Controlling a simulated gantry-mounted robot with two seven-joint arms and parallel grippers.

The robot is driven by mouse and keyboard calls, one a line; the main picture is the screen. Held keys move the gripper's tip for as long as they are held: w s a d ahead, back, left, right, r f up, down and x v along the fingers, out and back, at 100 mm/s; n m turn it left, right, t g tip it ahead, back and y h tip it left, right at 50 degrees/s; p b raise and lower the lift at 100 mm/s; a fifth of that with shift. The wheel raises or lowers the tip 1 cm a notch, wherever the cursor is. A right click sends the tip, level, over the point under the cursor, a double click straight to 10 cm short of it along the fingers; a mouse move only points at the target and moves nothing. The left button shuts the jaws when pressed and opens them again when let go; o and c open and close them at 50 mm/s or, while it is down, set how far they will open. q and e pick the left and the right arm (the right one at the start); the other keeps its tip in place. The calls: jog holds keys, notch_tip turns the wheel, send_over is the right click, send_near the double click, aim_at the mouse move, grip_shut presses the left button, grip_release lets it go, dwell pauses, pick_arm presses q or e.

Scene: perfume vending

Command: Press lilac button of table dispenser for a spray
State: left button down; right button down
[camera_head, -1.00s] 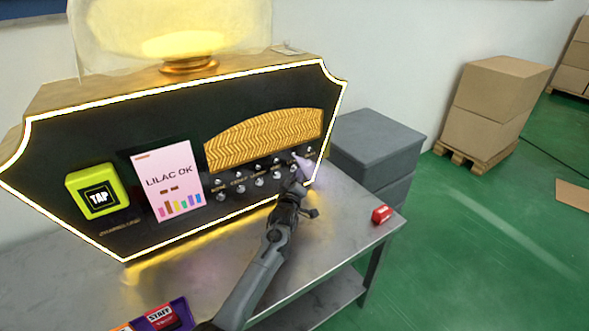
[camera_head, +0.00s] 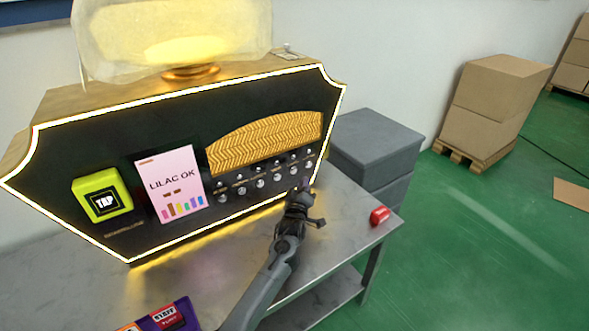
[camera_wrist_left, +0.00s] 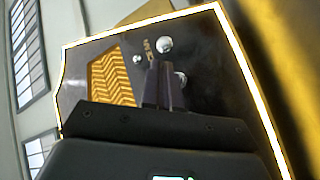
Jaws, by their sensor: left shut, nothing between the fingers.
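The table dispenser (camera_head: 110,165) is a black-faced box with a glowing edge, standing on a grey table. Its pink screen (camera_head: 175,184) reads "LILAC OK". Rows of small silver knobs (camera_head: 261,183) sit below a gold woven panel (camera_head: 265,141); I cannot tell which one is lilac. My left gripper (camera_head: 300,192) is shut and empty, just in front of the lower right of the face. In the left wrist view the shut fingers (camera_wrist_left: 164,82) point at the face beside a silver knob (camera_wrist_left: 164,45), and partly hide another. My right gripper is not in view.
A green-yellow TAP reader (camera_head: 101,195) is on the left of the face. A small red object (camera_head: 380,215) lies near the table's right edge. A purple tray (camera_head: 172,318) with cards is at the front. A grey cabinet (camera_head: 377,140) stands behind the table.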

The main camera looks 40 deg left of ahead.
pick_arm(q)
jog(key=shift+s+d+p, duration=0.25)
jog(key=shift+d+p, duration=0.1)
jog(key=shift+d, duration=0.6)
jog(key=s+d+m+g+h+p, duration=0.3)
jog(key=s+d+m+p, duration=0.3)
jog(key=s, duration=0.4)
jog(key=s+d+m+g+h+p, duration=0.35)
jog(key=s+d+p, duration=0.35)
jog(key=s, duration=0.3)
jog(key=s+d+r+m+g+h+p, duration=0.1)
jog(key=s+d+r+m+g+p, duration=0.15)
jog(key=s, duration=0.65)
jog(key=s+d+r+m+g+h+p, duration=0.1)
jog(key=s+d+r+m+g+p, duration=0.2)
jog(key=s, duration=0.5)
jog(key=s+d+r+m+g+h+p, duration=0.1)
jog(key=s+d+r+m+p, duration=0.25)
jog(key=s, duration=0.55)
notch_tip(320, 180, up, 37)
jog(key=n+p, duration=0.1)
jog(key=p, duration=3.5)
jog(key=shift+w+d, duration=0.35)
jog(key=shift+w, duration=0.05)
